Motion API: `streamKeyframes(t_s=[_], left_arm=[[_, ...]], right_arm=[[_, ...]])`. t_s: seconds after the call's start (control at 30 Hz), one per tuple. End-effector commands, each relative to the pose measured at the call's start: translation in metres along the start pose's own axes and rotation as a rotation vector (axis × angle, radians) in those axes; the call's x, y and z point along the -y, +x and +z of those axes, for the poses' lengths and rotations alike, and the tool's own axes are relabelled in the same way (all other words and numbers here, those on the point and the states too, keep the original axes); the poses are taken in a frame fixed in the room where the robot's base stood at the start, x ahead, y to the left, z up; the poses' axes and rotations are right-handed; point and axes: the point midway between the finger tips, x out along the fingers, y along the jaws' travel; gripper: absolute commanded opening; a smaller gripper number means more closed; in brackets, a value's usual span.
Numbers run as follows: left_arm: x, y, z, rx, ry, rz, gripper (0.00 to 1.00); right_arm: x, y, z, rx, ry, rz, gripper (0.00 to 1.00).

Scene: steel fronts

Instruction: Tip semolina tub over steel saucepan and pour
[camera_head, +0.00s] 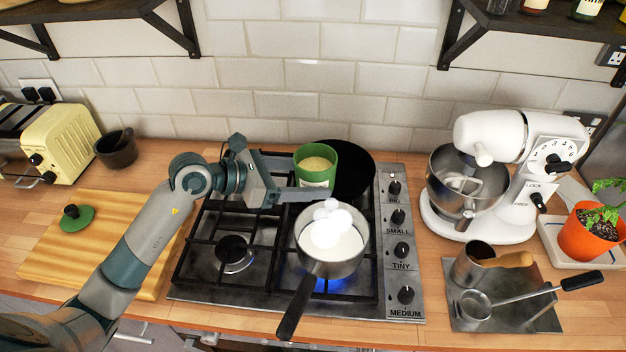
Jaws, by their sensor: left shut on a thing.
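The semolina tub (316,176) is green and open-topped, with pale yellow semolina inside. It stands roughly upright, held behind the steel saucepan (340,266). My left gripper (302,194) reaches in from the left and is shut on the tub. The saucepan sits on the front right burner, with a blue flame under it and its dark handle pointing to the front. It holds white liquid with a white, puffy steam-like cloud (331,225) above it. My right gripper is not in view.
A black pan (354,172) sits on the back burner, behind the tub. A white stand mixer (505,165) stands right of the hob (180,284). A green lid (76,218) lies on the wooden board (48,252) at left. Shelves hang above.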

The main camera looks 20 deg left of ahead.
Motion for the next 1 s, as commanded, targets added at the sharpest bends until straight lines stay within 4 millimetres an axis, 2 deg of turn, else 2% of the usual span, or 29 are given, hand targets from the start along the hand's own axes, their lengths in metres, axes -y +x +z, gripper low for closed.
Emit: streamKeyframes(t_s=[0.27,0.7,1.0], left_arm=[[0.0,0.0,0.0,0.002,0.002,0.001,0.36],[-0.009,0.004,-0.01,0.003,0.158,0.065,0.36],[-0.01,0.004,-0.009,0.002,0.187,0.077,0.36]], right_arm=[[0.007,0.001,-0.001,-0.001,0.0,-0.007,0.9],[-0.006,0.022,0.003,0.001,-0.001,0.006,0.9],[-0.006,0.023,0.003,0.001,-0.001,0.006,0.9]])
